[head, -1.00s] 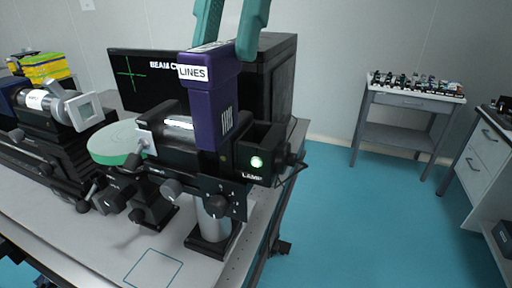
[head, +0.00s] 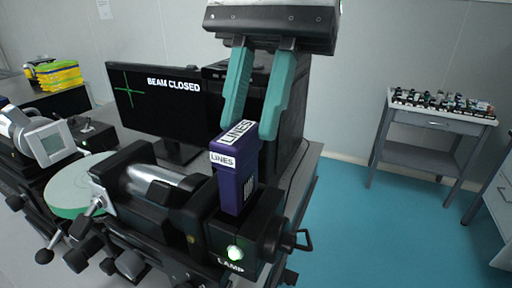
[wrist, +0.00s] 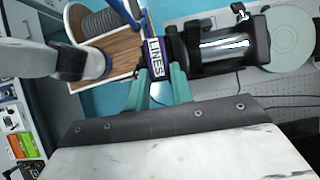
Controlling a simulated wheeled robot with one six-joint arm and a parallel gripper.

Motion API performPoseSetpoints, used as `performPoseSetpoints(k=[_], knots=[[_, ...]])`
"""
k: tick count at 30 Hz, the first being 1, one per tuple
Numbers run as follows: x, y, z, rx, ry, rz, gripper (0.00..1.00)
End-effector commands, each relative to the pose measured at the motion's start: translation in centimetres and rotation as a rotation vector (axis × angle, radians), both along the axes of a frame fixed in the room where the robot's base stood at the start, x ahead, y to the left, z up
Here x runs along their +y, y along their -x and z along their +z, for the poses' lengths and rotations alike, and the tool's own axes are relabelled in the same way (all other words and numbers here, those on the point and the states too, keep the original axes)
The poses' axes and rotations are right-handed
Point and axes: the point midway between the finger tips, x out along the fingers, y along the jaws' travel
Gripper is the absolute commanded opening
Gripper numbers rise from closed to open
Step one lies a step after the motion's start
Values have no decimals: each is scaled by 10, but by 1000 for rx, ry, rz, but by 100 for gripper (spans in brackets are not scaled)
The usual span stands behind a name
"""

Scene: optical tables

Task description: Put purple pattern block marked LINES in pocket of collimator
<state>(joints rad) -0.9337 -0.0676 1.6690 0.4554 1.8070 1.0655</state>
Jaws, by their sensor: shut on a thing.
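The purple block (head: 236,180) carries white LINES labels on its top and side and stands upright. It also shows in the wrist view (wrist: 156,58). My gripper (head: 247,128) is shut on its upper end, with a green finger on each side. The block's lower end meets the collimator's housing beside the lamp end. The pocket's opening is hidden by the block, and I cannot tell how deep the block sits.
A monitor (head: 155,105) reading BEAM CLOSED stands behind the collimator. A pale green disc (head: 75,190) and another optical instrument (head: 45,145) are at the left. A grey side table (head: 437,124) with small parts stands at the far right, with blue floor between.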

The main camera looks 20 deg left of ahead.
Motion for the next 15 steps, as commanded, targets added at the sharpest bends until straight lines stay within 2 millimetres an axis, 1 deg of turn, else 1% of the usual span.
performPoseSetpoints(k=[5,10,12,15], knots=[[0,0,-14,0,0,0,0],[-1,0,-40,0,2,-1,0],[-1,-1,-45,-1,1,-2,0],[-1,-1,-46,-1,0,-2,0]])
